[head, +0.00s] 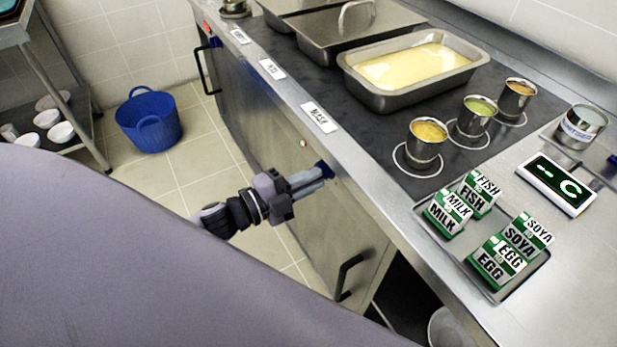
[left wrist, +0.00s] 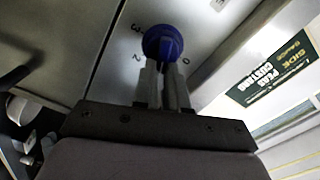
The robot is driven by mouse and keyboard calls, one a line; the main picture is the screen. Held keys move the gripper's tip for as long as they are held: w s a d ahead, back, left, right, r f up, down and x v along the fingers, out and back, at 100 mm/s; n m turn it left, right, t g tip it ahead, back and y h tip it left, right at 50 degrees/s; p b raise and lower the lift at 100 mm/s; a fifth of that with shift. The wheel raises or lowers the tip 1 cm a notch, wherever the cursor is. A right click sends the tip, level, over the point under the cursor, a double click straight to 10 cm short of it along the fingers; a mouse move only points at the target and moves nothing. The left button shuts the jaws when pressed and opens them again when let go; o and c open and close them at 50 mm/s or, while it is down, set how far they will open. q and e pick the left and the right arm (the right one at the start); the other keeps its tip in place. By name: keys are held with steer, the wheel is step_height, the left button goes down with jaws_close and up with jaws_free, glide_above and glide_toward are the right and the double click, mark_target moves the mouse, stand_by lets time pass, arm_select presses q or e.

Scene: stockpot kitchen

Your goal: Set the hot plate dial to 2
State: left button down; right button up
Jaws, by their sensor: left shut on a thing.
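The hot plate dial is a blue knob (left wrist: 163,42) on the steel front panel, with the numerals 3, 2 and 0 printed around it in the left wrist view. In the head view the blue knob (head: 324,169) shows just past the fingertips, under the counter edge. My left gripper (head: 316,174) is shut on the knob. In the left wrist view its fingers (left wrist: 164,75) meet the knob's grip bar. Part of the dial face is hidden by the fingers, and I cannot tell which number it points to. My right gripper is not in view.
An orange indicator light (head: 303,143) glows on the panel left of the knob. Above are metal pots (head: 426,150), a pan of yellow food (head: 380,97) and a tray of green-and-white cartons (head: 541,283). A black door handle (head: 349,275) juts out below. A blue basket (head: 148,128) stands on the floor.

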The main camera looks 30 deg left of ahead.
arm_select(q)
steer(key=shift+f+m+b, duration=0.3)
steer(key=shift+m+b, duration=0.3)
steer(key=shift+m, duration=1.15)
steer(key=shift+f+m+b, duration=0.25)
steer(key=shift+m+b, duration=0.35)
steer(key=shift+m, duration=1.1)
steer(key=shift+f+m+b, duration=0.3)
steer(key=shift+m+b, duration=0.3)
steer(key=shift+m, duration=1.15)
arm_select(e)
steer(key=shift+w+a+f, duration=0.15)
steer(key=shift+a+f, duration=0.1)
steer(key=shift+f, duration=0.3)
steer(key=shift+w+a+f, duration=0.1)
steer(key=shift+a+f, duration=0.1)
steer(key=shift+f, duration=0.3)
arm_select(q)
steer(key=c, duration=1.2)
jaws_free()
steer(key=shift+o, duration=0.2)
steer(key=shift+a, duration=0.1)
steer(key=v, duration=0.7)
steer(key=shift+b, duration=0.35)
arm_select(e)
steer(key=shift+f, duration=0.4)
